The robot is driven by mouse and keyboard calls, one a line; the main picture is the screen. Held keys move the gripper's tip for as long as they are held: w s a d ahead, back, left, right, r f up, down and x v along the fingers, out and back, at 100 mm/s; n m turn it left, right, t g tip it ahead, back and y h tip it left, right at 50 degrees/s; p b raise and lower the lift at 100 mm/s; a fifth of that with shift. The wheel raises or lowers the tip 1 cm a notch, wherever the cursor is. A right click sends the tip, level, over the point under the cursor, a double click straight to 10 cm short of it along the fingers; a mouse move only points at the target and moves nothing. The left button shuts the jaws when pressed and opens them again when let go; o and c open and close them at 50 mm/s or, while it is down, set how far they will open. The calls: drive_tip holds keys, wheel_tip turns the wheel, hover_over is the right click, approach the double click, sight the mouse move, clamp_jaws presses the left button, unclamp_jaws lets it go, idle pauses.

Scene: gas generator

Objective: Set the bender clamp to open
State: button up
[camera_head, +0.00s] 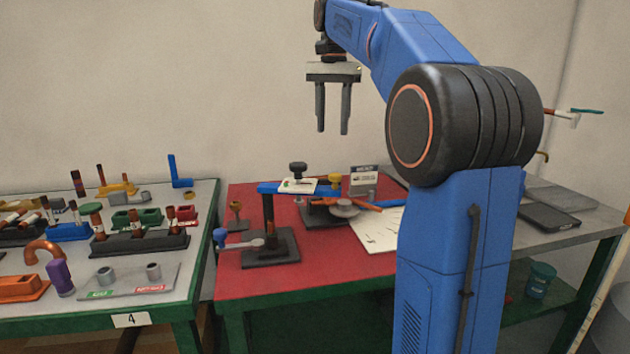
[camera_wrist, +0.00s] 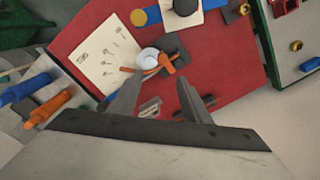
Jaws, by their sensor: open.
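A bender with a round grey disc (camera_head: 344,208) and an orange handle (camera_head: 366,204) stands on the red mat (camera_head: 290,200). In the wrist view its disc looks pale (camera_wrist: 148,57), and the orange handle (camera_wrist: 165,64) lies beside it. I cannot tell which part is the clamp or how it is set. My gripper (camera_head: 333,131) is open and empty, pointing down high above the back of the table. In the wrist view its fingers (camera_wrist: 160,84) are apart, with nothing between them.
A blue bar on a dark stand (camera_head: 268,215), with a black knob (camera_head: 298,168), stands left of the disc. A drawing sheet (camera_head: 378,230) lies to the right. A grey table (camera_head: 195,290) with several tube parts stands at left. The air around my gripper is clear.

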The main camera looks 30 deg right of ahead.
drive_tip(key=f, duration=1.1)
drive_tip(key=w+f, duration=0.1)
drive_tip(key=f, duration=0.5)
drive_tip(key=shift+w, duration=0.1)
clamp_jaws()
